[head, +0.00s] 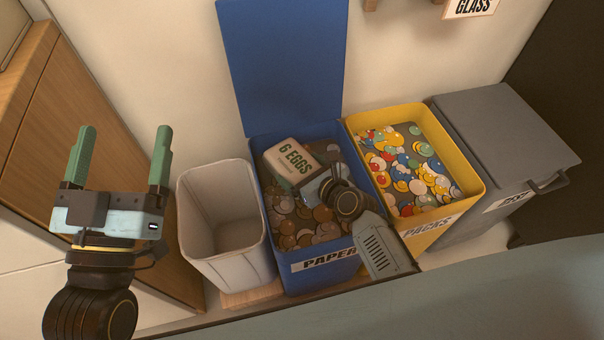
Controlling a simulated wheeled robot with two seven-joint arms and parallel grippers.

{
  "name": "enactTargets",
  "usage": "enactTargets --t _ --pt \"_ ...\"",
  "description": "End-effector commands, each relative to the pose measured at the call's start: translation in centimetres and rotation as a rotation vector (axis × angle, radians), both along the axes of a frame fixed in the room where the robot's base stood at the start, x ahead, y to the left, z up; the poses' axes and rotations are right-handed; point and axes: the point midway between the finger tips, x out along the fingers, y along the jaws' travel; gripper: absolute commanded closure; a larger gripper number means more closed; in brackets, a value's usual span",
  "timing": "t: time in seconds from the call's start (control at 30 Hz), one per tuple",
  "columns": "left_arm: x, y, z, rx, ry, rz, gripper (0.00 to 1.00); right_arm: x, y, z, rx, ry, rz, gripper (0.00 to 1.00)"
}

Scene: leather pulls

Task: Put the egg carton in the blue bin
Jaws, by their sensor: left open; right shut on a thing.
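The egg carton (291,158), a pale box labelled "6 EGGS", is at the mouth of the blue bin (320,281). The bin is labelled "PAPER", its lid stands open against the wall, and brownish round pieces fill it. My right gripper (308,184) is shut on the carton and holds it over the bin's contents. Its fingers are mostly hidden behind the carton and the wrist. Whether the carton touches the contents I cannot tell. My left gripper (121,157) is open and empty at the left, fingers pointing up.
An empty white bin (220,215) stands left of the blue bin. A yellow bin (438,221) with colourful round pieces stands to the right, then a grey bin (506,140) with its lid shut. A wooden cabinet (85,140) is at the left. A grey-blue surface (420,306) crosses the front.

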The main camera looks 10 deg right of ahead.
Motion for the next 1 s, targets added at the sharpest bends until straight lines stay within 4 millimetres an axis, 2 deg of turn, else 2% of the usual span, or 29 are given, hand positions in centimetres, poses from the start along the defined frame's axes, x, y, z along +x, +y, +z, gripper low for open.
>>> enactTargets --t 0.2,0.63,0.67,0.7,1.0 --pt "-0.8 -0.1 1.8 -0.04 -0.12 -0.007 0.14 0.0 0.0 -0.7 0.0 -0.001 -0.001 0.31" --pt "-1.0 0.0 2.1 -0.048 -0.149 -0.008 0.14 0.0 0.0 -1.2 0.001 -0.001 0.0 0.31" --pt "-1.0 0.0 2.1 -0.049 -0.151 -0.007 0.14 0.0 0.0 -1.1 0.0 -0.001 0.0 0.06" --pt "-1.0 0.0 2.1 -0.048 -0.149 -0.008 0.14 0.0 0.0 -1.0 0.0 -0.001 0.0 0.01" --pt "-0.9 -0.1 2.2 -0.046 -0.142 -0.008 0.14 0.0 0.0 -0.8 0.0 -0.001 0.0 0.0"
